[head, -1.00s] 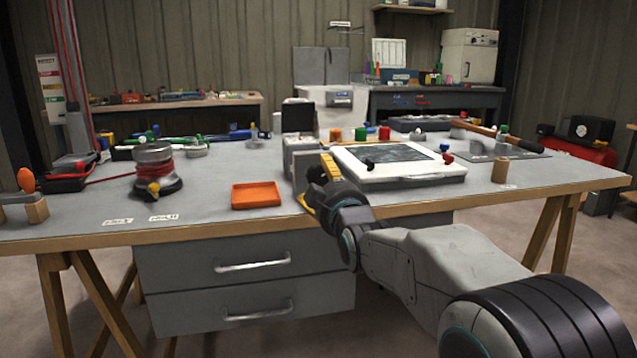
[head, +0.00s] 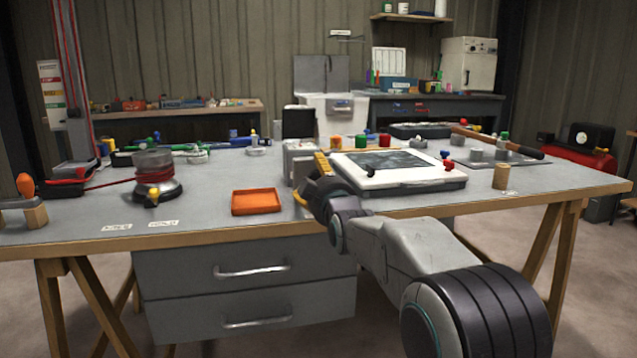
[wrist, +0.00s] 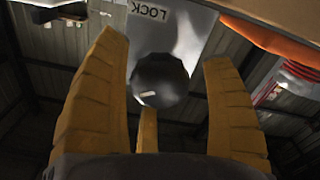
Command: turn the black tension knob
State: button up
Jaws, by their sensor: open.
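The black tension knob (wrist: 160,78) shows in the wrist view as a dark round face with a small pale mark. It sits against a pale grey plate (wrist: 160,28) lettered LOCK, which appears upside down. My gripper (wrist: 163,60) has its yellow fingers spread, with the knob between them in the picture; I see no finger clearly touching it. In the head view my gripper (head: 311,182) is at the grey box (head: 300,160) near the bench's front edge. The knob cannot be made out there behind my wrist.
An orange tray (head: 257,202) lies left of my gripper. A white-framed panel (head: 450,178) stands close on the right. A red-wound spool (head: 155,172) is farther left, and a wooden peg (head: 500,177) is to the right. The bench (head: 225,220) is bare before the tray.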

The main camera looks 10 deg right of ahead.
jog(key=c, duration=1.2)
jog(key=m, duration=0.3)
jog(key=shift+r+m, duration=0.1)
jog(key=shift+m, duration=2.1)
jog(key=o, duration=1.2)
